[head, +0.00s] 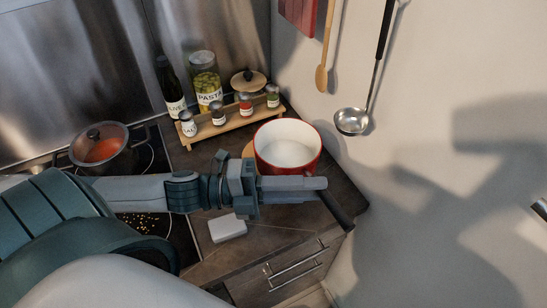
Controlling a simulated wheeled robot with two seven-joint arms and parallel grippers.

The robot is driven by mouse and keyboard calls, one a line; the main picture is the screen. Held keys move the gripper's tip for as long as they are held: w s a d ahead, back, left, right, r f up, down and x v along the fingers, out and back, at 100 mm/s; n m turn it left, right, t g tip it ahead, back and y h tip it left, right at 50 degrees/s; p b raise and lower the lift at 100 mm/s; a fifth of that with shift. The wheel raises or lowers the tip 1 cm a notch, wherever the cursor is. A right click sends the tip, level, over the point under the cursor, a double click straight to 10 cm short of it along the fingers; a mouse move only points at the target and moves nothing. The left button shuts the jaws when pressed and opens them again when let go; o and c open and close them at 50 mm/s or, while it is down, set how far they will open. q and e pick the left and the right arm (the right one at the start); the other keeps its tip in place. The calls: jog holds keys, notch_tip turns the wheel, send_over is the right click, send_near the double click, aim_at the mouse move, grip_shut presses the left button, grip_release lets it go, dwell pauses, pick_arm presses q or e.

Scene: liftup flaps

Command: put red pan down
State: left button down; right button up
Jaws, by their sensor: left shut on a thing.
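The red pan (264,162), white inside and upright, is at the right corner of the counter. It overlaps a round wooden board (247,151), mostly hidden behind it. I cannot tell whether the pan rests on the board or hangs just above it. My left gripper (320,189) reaches in from the left in front of the pan and is shut on its black handle (337,210), which points toward the lower right. The fingers hide part of the handle. My right gripper does not show.
A wooden rack (234,124) with spice jars stands behind the pan, near a bottle (170,88) and a pasta jar (205,80). A dark pot (118,158) sits on the stove at left. A white block (228,229) lies in front. A ladle (352,121) hangs on the wall.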

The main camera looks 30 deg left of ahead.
aim_at(288, 163)
pick_arm(q)
jog(key=shift+r, duration=0.1)
dwell(0.3)
jog(key=w+a+f+p, duration=0.1)
jog(key=w+a+f, duration=0.1)
jog(key=a, duration=0.1)
jog(key=w+a+f+p, duration=0.1)
jog(key=w+a+f, duration=0.1)
jog(key=w+a, duration=0.1)
jog(key=w+a+f+p, duration=0.1)
jog(key=w+a+f, duration=0.1)
jog(key=f, duration=0.1)
jog(key=shift+w+a, duration=0.3)
jog(key=shift+a, duration=0.1)
jog(key=shift+f, duration=0.1)
jog(key=shift+f+p, duration=0.75)
jog(key=shift+f, duration=1.3)
